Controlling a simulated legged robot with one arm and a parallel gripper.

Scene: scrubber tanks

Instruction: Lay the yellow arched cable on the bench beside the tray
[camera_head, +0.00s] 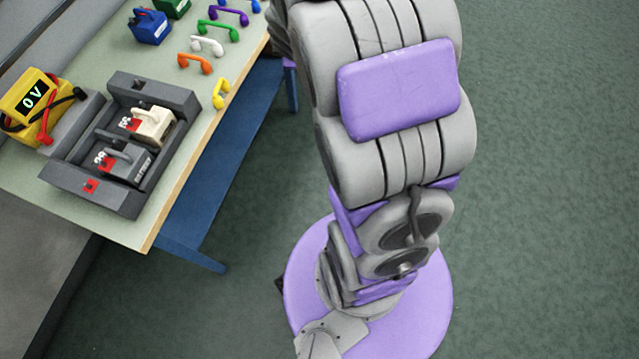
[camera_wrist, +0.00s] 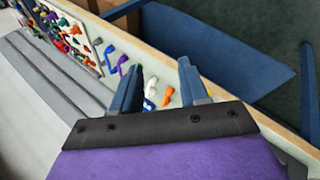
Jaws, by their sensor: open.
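The yellow arched cable (camera_head: 220,93) lies on the bench (camera_head: 215,118) just right of the tray (camera_head: 122,205), near the bench's right edge. The tray is dark grey and holds a cream battery-like block (camera_head: 155,124) and a grey block (camera_head: 126,162). My gripper (camera_wrist: 163,86) shows in the wrist view with its two blue fingers apart and nothing between them. It points over the bench, with white and orange cables beyond the fingertips. My gripper is not visible in the head view.
Orange (camera_head: 195,63), white (camera_head: 207,44), green (camera_head: 218,29) and purple (camera_head: 229,14) arched cables line the bench behind the yellow one. A yellow meter (camera_head: 37,103) reading 0 V stands left of the tray. A blue block (camera_head: 150,26) sits at the back.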

